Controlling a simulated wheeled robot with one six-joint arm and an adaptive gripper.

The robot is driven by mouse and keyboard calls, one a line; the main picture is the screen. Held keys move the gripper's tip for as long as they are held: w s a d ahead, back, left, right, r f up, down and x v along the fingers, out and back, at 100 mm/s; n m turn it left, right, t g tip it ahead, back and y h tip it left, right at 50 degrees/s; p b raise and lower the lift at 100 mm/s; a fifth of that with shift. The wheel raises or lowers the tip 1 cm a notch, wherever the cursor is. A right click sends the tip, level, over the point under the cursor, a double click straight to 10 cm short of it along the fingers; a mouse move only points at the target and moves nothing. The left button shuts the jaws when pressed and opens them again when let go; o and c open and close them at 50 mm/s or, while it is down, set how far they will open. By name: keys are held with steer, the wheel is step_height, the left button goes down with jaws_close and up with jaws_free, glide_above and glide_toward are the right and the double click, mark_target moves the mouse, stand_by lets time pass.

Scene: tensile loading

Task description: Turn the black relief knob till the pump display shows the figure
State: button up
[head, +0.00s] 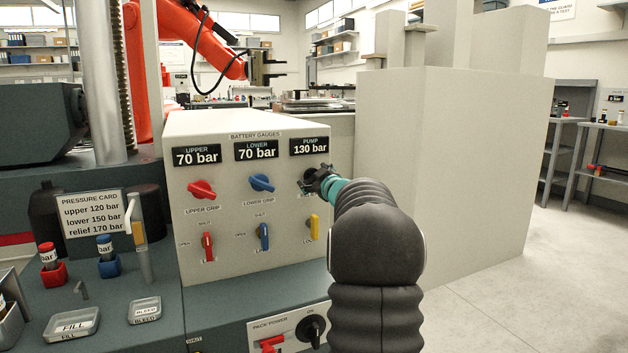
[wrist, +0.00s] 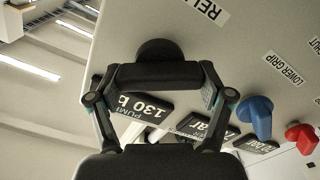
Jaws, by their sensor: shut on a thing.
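The black relief knob (wrist: 160,50) sits on the panel face, and my gripper (wrist: 158,72) is shut on it in the wrist view. In the head view my gripper (head: 318,182) reaches the panel below the pump display and hides most of the knob. The pump display (head: 309,146) reads 130 bar. It also shows upside down in the wrist view (wrist: 146,106), partly covered by my fingers. The pressure card (head: 90,213) reads upper 120 bar, lower 150 bar, relief 170 bar.
The upper display (head: 196,156) and lower display (head: 256,151) both read 70 bar. A red knob (head: 202,190) and a blue knob (head: 262,183) are left of my gripper. Small red, blue and yellow levers (head: 314,227) sit below. A pale block (head: 450,170) stands close right.

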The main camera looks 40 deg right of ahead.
steer(key=n+b, duration=0.1)
steer(key=n, duration=0.2)
steer(key=n+b, duration=0.1)
steer(key=n, duration=0.2)
steer(key=shift+a+f+b, duration=0.15)
steer(key=shift+f+b, duration=0.05)
steer(key=shift+b, duration=0.1)
steer(key=n+b, duration=0.2)
steer(key=n, duration=0.4)
steer(key=shift+f+n+b, duration=0.1)
steer(key=shift+n+b, duration=0.2)
steer(key=shift+b, duration=0.1)
steer(key=o, duration=1.1)
steer(key=shift+w+a, duration=0.1)
steer(key=v, duration=1.2)
